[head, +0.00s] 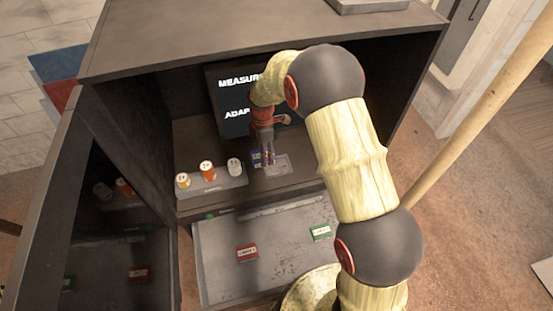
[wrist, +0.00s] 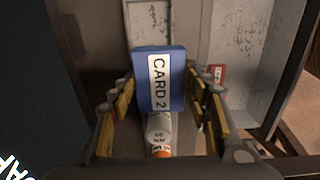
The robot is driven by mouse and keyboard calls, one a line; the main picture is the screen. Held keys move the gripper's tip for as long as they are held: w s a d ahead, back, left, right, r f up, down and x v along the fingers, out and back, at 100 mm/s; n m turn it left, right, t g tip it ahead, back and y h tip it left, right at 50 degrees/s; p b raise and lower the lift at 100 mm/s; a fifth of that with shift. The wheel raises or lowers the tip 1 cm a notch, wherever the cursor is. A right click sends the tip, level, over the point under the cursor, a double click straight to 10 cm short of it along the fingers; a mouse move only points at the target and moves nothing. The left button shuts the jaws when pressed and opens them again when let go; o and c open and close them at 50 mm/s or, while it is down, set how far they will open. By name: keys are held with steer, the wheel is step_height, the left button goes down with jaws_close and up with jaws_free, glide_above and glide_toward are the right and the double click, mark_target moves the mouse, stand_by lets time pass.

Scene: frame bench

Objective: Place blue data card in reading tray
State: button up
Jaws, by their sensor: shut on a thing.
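The blue data card (head: 256,157), labelled "CARD 2", is in my gripper (head: 266,154) inside the dark cabinet. In the wrist view the blue card (wrist: 160,80) stands between the two yellow-padded fingers (wrist: 160,110), label facing the camera. A small light-grey plate (head: 280,166), which looks like the reading tray, lies on the cabinet shelf just below and right of the gripper. Whether the card touches it is unclear. My gripper hides part of the card in the head view.
A grey holder (head: 214,186) with three capped cylinders stands left of the gripper. A dark screen (head: 232,101) with white text is behind. Below, a worn grey drawer (head: 215,275) holds a red card (head: 247,252) and a green card (head: 321,232). An open door (head: 50,200) is at left.

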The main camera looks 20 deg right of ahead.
steer(key=p, duration=0.1)
glide_above(277, 168)
steer(key=f, duration=0.6)
steer(key=shift+w, duration=0.3)
step_height(277, 168, down, 3)
steer(key=shift+d+r+p, duration=0.1)
steer(key=shift+r+p, duration=0.1)
steer(key=shift+p, duration=0.45)
steer(key=shift+w+f, duration=0.1)
steer(key=shift+f, duration=0.2)
steer(key=shift+s+f+b, duration=0.45)
steer(key=shift+f+b, duration=0.2)
steer(key=shift+f, duration=0.05)
steer(key=o, duration=1.3)
steer(key=shift+w+f, duration=0.1)
steer(key=shift+f, duration=0.15)
